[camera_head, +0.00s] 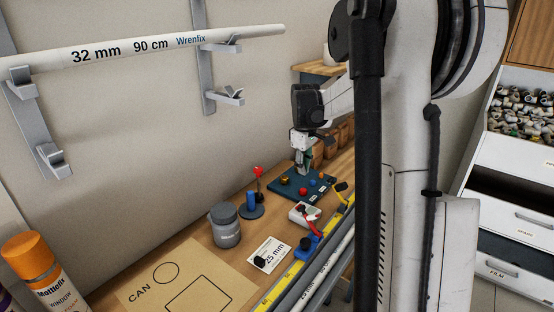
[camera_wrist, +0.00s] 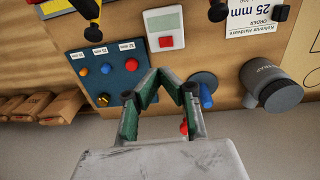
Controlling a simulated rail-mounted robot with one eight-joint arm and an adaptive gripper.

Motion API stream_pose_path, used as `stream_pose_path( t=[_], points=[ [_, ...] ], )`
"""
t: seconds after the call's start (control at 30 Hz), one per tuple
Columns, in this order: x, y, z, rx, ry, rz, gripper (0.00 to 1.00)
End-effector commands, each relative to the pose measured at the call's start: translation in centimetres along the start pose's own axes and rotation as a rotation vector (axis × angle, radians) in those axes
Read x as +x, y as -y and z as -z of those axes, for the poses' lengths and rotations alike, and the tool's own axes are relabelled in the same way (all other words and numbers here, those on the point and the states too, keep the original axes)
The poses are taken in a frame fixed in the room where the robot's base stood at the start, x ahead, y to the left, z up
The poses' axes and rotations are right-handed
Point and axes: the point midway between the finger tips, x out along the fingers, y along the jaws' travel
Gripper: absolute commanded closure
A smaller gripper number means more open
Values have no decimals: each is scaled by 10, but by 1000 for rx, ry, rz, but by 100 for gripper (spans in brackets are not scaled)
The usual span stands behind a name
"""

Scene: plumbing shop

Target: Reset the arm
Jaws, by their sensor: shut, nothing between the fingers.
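My gripper (camera_head: 302,168) is at the end of my arm, above the far part of the workbench, pointing down over the dark blue board (camera_head: 291,192). In the wrist view my gripper (camera_wrist: 163,78) has its two green-padded fingers angled inward, shut with nothing held. The blue board (camera_wrist: 78,60), with coloured knobs and small size labels, lies to the left of the fingers in that view. Height above the bench is hard to judge.
A long white pipe (camera_head: 150,45) rests on wall brackets. Brown bins (camera_wrist: 45,107) sit beyond the board.

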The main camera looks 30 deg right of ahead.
Motion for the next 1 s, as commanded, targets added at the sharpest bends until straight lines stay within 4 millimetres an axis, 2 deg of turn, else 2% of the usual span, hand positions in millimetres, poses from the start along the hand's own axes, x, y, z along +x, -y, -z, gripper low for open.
stream_pose_path(
  t=[0.23,0.37,0.7,1.0],
  points=[
    [-1,2,0,1,-2,-2,100],
    [-12,18,1,10,-18,-15,100],
    [-65,115,-4,83,-134,-83,100],
    [-91,201,-26,153,-259,-117,100]
  ],
)
